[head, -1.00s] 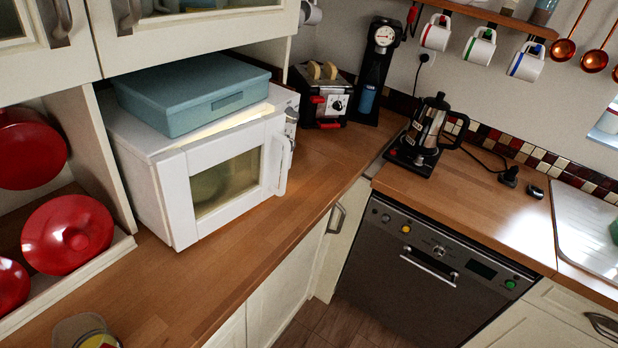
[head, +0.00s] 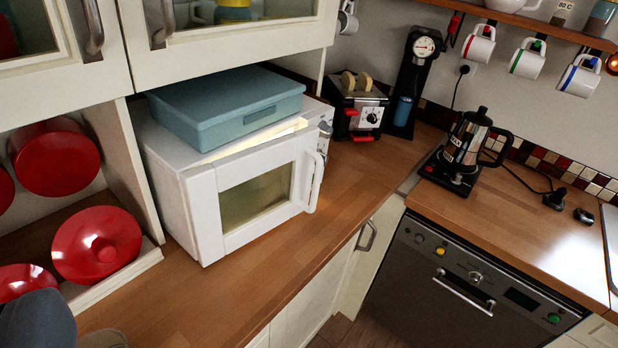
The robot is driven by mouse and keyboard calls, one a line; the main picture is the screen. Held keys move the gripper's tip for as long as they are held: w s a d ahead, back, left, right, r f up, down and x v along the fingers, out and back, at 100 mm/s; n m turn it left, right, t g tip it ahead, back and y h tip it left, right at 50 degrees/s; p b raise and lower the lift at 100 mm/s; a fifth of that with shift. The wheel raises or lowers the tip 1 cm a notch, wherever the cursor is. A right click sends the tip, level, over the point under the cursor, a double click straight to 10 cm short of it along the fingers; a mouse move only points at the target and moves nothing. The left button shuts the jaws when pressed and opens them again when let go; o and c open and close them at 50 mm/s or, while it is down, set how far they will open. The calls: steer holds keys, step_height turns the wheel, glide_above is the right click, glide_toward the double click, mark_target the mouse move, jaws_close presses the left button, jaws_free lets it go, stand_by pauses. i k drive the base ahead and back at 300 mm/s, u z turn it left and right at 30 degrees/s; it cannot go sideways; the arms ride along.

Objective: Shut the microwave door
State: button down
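The white microwave (head: 205,220) stands on the wooden counter, left of the middle of the view. Its door (head: 262,195), with a dim window and a white vertical handle (head: 315,182) at its right edge, looks slightly ajar. A warm strip of light shows along the top between door and body. How wide the gap is, I cannot tell. A blue-grey lidded box (head: 225,108) lies on top of the microwave. The fingers of my gripper do not show; a dark rounded shape at the bottom left corner may be part of my arm.
Red pots (head: 97,245) sit on shelves at the left. A toaster (head: 358,108), a black upright device with a gauge (head: 412,75) and a coffee pot (head: 468,140) stand farther back. The counter (head: 290,265) before the microwave is clear. Cabinets hang above.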

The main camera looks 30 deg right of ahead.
mark_target(234, 200)
steer(key=i, duration=0.9)
steer(key=z, duration=0.05)
